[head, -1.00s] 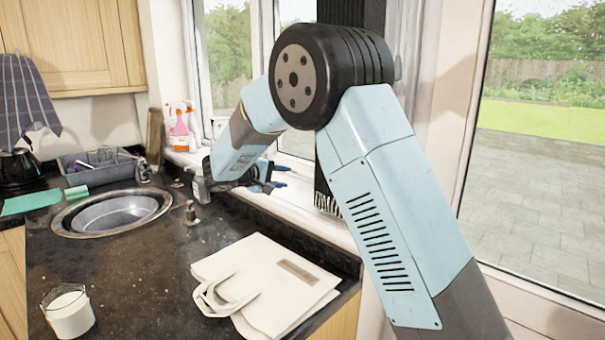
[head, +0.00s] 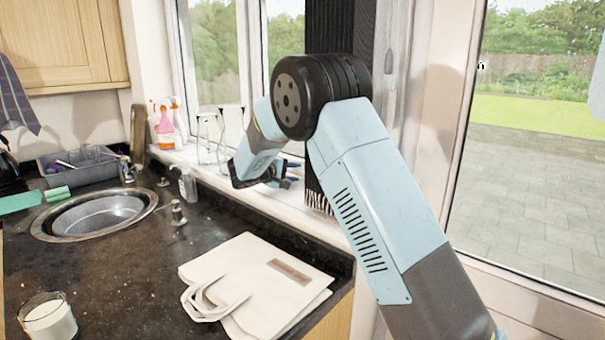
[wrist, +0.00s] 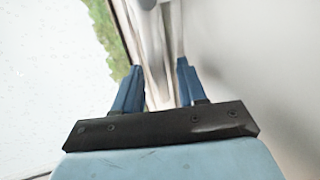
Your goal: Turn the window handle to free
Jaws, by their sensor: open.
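My gripper (head: 290,178) is low over the windowsill, in front of the window, partly hidden by my own arm. In the wrist view, its two blue fingers (wrist: 158,82) are apart with nothing held between them. A pale window frame (wrist: 157,60) runs away between and beyond the fingers. A small grey rounded part (wrist: 148,4) shows at the top edge of the wrist view, ahead of the fingertips; it may be the window handle, but I cannot tell. In the head view I cannot make out the handle. The window (head: 213,50) stands behind my arm.
Clear glass jars (head: 207,138) and spray bottles (head: 165,128) stand on the sill, left of my gripper. A soap dispenser (head: 187,184) is by the sink (head: 95,217). A folded cream bag (head: 255,285) and a glass of milk (head: 48,318) are on the dark counter.

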